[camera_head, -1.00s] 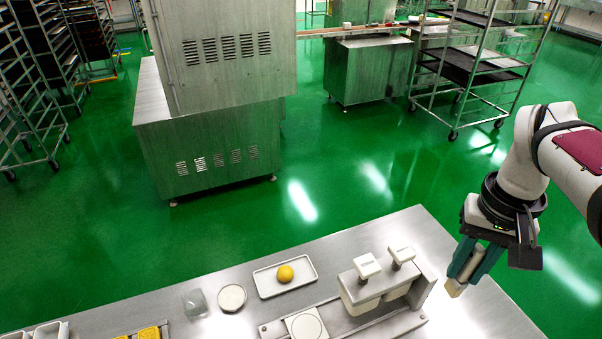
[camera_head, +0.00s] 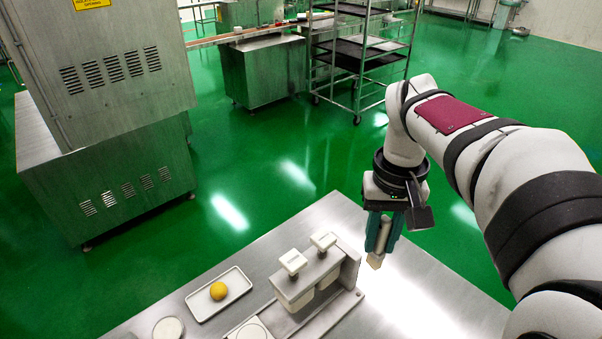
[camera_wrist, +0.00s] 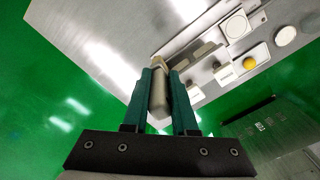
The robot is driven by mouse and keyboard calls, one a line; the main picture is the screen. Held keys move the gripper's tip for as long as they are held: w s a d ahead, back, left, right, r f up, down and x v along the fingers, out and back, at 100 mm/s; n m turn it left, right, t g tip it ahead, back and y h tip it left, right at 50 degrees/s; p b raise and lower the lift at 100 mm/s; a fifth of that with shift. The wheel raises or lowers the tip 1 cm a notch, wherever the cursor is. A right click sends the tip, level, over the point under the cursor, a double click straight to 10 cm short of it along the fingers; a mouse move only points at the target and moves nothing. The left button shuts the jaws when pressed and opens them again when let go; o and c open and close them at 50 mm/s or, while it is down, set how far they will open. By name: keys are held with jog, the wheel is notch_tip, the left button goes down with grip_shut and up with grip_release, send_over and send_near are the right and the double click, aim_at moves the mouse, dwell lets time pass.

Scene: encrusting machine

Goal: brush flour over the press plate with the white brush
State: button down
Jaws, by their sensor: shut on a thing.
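My gripper (camera_head: 379,236) is shut on the white brush (camera_head: 376,260), whose pale, blocky end points down. In the wrist view the brush (camera_wrist: 159,98) lies between the two green fingers. It is held over the right side of the bench, to the right of the press and apart from it. The press (camera_head: 307,287) is a grey unit with two white-topped knobs. A pale square plate with a round white disc (camera_head: 252,331), likely the press plate, lies at its left end, partly cut off by the head view's lower edge. It also shows in the wrist view (camera_wrist: 237,26).
A white tray (camera_head: 236,276) with a yellow ball (camera_head: 218,291) lies left of the press. A round white dish (camera_head: 168,328) is beside it; whether it holds flour cannot be told. The bench (camera_head: 420,307) is clear at right. A large metal machine (camera_head: 110,190) stands behind.

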dwell(0.4)
jog(key=w+r+m+y, duration=0.1)
jog(key=w+r+m, duration=0.1)
jog(key=w+r, duration=0.45)
jog(key=w+a+f+n+y, duration=0.15)
jog(key=a+f, duration=0.25)
jog(key=a, duration=0.8)
jog(key=s+a+f, duration=0.5)
jog(key=a+f, duration=0.1)
jog(key=a, duration=0.3)
jog(key=s+a+f+t+y, duration=0.1)
jog(key=s+a+f, duration=0.3)
jog(key=a+f, duration=0.45)
jog(key=s+a+f, duration=0.5)
jog(key=a, duration=0.6)
jog(key=shift+n, duration=0.25)
jog(key=shift+d+f, duration=0.2)
jog(key=shift+f, duration=2.3)
jog(key=shift+f, duration=0.55)
